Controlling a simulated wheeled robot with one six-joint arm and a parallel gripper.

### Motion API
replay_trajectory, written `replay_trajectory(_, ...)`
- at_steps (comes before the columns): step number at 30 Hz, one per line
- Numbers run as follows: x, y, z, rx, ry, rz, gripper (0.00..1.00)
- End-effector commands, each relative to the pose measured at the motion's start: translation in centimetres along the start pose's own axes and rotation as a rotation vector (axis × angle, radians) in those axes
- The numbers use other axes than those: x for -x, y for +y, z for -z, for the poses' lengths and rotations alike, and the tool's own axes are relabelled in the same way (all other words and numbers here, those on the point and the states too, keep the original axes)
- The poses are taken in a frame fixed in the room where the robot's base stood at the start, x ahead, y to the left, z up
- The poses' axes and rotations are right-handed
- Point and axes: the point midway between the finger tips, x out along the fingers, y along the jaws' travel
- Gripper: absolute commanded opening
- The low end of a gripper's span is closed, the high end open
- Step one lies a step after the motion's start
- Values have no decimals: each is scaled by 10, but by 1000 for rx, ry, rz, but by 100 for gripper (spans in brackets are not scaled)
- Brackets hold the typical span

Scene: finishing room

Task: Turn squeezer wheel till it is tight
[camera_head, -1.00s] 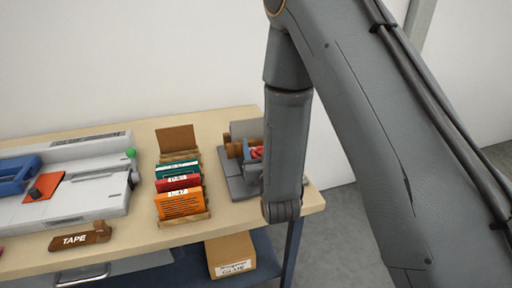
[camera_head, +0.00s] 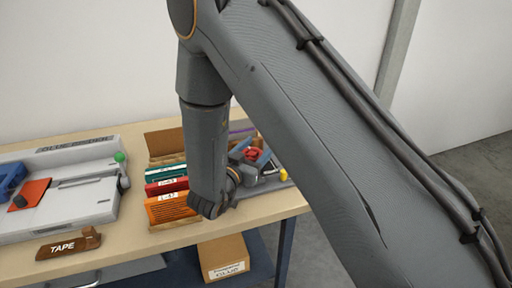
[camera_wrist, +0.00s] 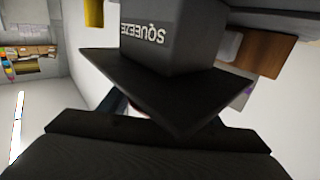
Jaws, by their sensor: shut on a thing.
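The squeezer (camera_head: 272,184) is a grey device at the right end of the bench, partly hidden by my arm. Its red wheel (camera_head: 252,154) shows between the blue fingers of my gripper (camera_head: 251,157), which is shut on it. In the wrist view the squeezer's grey block (camera_wrist: 170,35) fills the upper middle, with the word SQUEEZE upside down and a dark plate below it. The wheel is almost wholly hidden there behind the dark plate. I cannot tell how tight the wheel is.
Further left are a TAPE holder (camera_head: 70,244) and a grey machine (camera_head: 85,200). A cardboard box (camera_head: 223,257) sits on the shelf below.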

Motion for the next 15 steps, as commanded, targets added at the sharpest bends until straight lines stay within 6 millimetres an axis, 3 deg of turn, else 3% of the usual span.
replay_trajectory(15,-1,0,2,-1,4,-31,35)
